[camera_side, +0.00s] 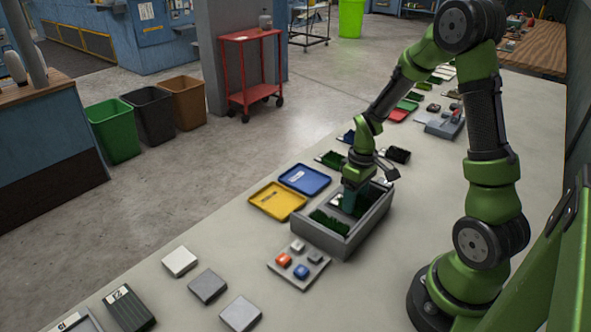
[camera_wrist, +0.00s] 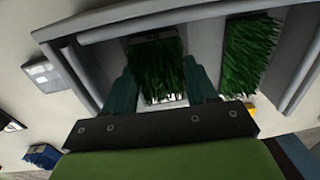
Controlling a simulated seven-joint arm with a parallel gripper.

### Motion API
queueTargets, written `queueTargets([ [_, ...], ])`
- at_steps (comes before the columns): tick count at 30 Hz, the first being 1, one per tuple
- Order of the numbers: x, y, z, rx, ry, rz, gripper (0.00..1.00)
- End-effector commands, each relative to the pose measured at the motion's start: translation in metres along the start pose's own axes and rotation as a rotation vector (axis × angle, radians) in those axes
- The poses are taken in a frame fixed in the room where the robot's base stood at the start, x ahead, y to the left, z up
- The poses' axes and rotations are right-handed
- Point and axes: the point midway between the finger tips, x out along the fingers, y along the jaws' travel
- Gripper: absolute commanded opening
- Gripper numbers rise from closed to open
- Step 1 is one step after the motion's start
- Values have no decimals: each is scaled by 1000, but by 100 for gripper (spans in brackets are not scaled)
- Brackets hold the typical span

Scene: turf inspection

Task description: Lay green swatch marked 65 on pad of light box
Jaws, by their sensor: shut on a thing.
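My gripper (camera_side: 351,196) points down into a grey box with compartments (camera_side: 322,240) on the bench. In the wrist view its two teal fingers (camera_wrist: 160,82) are shut on a green turf swatch (camera_wrist: 158,62) with a pale base edge. The swatch is still within the box walls; I cannot tell whether it touches the floor. A second green swatch (camera_side: 329,221) lies in the near compartment and shows at right in the wrist view (camera_wrist: 250,50). No number is readable on either. I cannot tell which thing is the light box.
A yellow tray (camera_side: 278,210) and a blue tray (camera_side: 304,188) lie left of the box. A plate with small coloured blocks (camera_side: 290,281) is in front. Loose tiles (camera_side: 208,287) lie nearer. A grey device (camera_side: 443,127) and more swatches stand farther back.

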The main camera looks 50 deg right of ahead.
Motion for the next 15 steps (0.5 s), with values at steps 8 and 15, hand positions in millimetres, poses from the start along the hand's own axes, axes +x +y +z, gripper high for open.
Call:
queueTargets([
  [8,2,0,0,-1,0,1,75],
  [15,2,0,0,-1,0,0,83],
])
